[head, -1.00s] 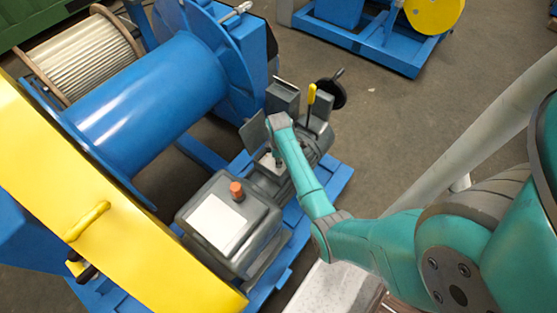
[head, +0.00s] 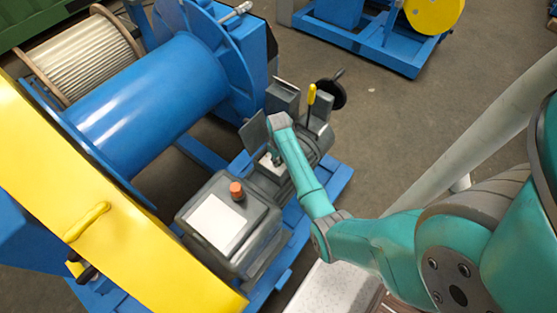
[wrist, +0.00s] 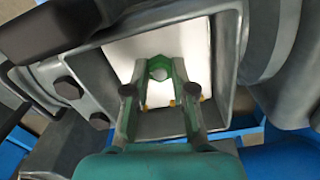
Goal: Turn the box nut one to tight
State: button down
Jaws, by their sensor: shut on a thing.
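Box nut one (wrist: 158,72) is a six-sided nut inside an open grey box with a white inner floor (wrist: 115,55) in the wrist view. A pale round stud end shows in its middle. My gripper (wrist: 160,78) reaches into the box, with its two green fingers shut on opposite sides of the nut. The fingers hide the nut's flanks. In the head view my gripper (head: 275,158) points down into the open box on the grey motor unit, and the nut cannot be made out there.
The box's grey metal wall (wrist: 228,60) stands close around my fingers. A raised grey lid (head: 253,131), a yellow-knobbed lever (head: 311,94) and a black handwheel (head: 331,93) are near my arm. A grey housing with an orange button (head: 237,191) stands in front.

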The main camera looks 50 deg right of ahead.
jog(key=m, duration=0.7)
jog(key=shift+d+r, duration=0.1)
jog(key=m, duration=0.6)
jog(key=shift+m, duration=0.3)
dwell(0.3)
jog(key=c, duration=1)
grip_release()
jog(key=shift+o, duration=0.2)
notch_tip(320, 180, up, 12)
jog(key=shift+s, duration=0.1)
